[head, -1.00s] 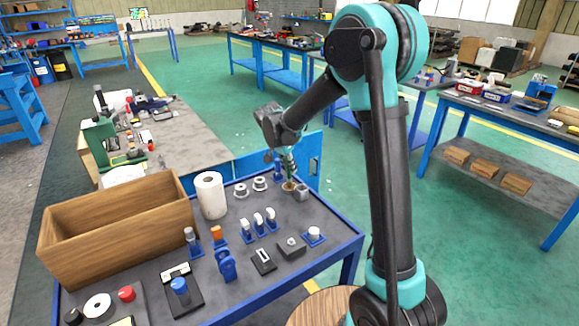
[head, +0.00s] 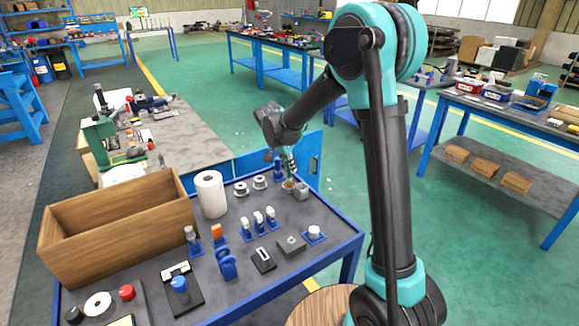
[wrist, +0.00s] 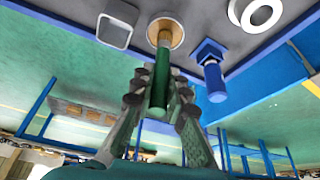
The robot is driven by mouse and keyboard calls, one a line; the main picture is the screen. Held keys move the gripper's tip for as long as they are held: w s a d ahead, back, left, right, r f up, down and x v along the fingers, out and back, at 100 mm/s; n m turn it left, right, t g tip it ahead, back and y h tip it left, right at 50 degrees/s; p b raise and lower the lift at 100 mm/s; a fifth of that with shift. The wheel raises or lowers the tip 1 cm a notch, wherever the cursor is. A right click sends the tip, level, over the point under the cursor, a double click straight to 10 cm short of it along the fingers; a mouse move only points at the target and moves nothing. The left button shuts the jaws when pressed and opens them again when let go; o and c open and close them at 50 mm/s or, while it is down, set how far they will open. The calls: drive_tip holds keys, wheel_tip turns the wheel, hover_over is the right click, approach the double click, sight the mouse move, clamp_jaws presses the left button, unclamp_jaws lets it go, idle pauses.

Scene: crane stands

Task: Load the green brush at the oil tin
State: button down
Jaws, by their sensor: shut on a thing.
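The green brush (wrist: 160,82) is held upright between the fingers of my gripper (wrist: 160,105), bristles down. Its brass-coloured band and pale tip line up with the round oil tin (wrist: 176,27) in the wrist view. I cannot tell whether the tip is inside the tin or just above it. In the head view the oil tin (head: 289,185) stands near the far right edge of the bench, with my gripper (head: 287,160) straight above it. The tin shows a brown inside and a pale rim.
A grey square holder (head: 301,192) stands close beside the tin. A blue stand (head: 278,170) is just behind it. White rings (head: 260,182), a paper roll (head: 210,194) and a wooden box (head: 118,230) lie to the left. Several small blue stands occupy the bench middle.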

drive_tip(key=shift+r, duration=3.5)
